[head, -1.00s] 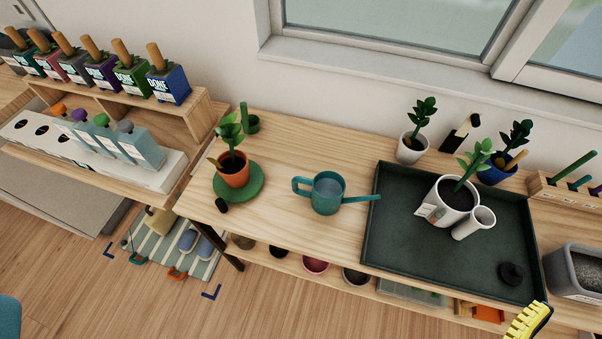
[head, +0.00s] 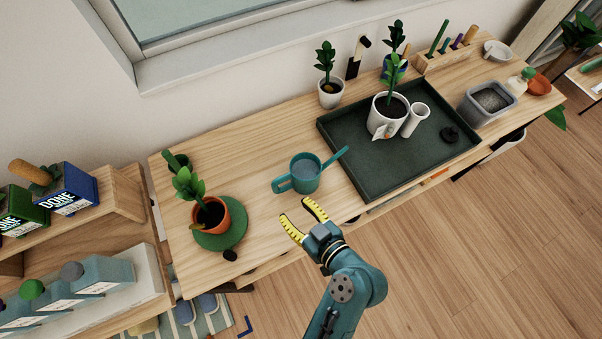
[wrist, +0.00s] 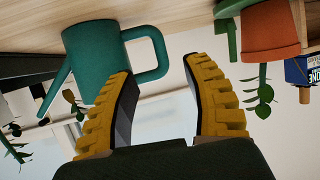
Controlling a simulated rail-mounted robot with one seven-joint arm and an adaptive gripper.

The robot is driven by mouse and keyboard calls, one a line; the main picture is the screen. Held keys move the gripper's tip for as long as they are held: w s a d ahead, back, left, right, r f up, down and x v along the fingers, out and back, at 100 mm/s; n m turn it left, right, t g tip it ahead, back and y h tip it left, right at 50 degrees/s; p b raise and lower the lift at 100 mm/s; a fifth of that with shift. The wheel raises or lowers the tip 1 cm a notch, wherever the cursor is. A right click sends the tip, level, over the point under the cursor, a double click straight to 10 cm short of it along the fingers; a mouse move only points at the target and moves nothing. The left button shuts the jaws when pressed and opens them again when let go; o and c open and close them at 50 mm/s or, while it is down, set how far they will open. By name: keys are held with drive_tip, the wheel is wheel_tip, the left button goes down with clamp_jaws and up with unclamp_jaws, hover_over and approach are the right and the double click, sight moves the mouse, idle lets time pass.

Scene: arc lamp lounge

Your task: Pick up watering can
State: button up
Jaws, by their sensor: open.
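The teal watering can (head: 305,176) stands upright on the wooden table, its handle toward the left and its spout toward the right, close to the green tray. My gripper (head: 303,219) has yellow ridged fingers spread open and empty, at the table's front edge, just in front of the can and apart from it. In the wrist view, which is upside down, the can (wrist: 92,52) is beyond the fingers, with its loop handle (wrist: 158,52) seen between and above the open fingers (wrist: 162,95). Nothing is between the fingertips.
A dark green tray (head: 350,158) with a white potted plant (head: 380,124) and a white cup lies right of the can. A terracotta potted plant (head: 210,212) on a green saucer stands left. Bare wood (head: 245,150) lies behind the can.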

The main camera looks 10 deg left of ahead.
sight(277, 188)
drive_tip(key=x, duration=0.4)
drive_tip(key=shift+w+a+f, duration=0.15)
drive_tip(key=shift+w+a, duration=0.1)
drive_tip(key=x, duration=0.1)
drive_tip(key=b+x, duration=0.1)
drive_tip(key=x, duration=0.3)
drive_tip(key=shift+w+a+r, duration=0.2)
drive_tip(key=shift+w+r, duration=0.1)
drive_tip(key=shift+r, duration=0.05)
clamp_jaws()
drive_tip(key=shift+r, duration=0.2)
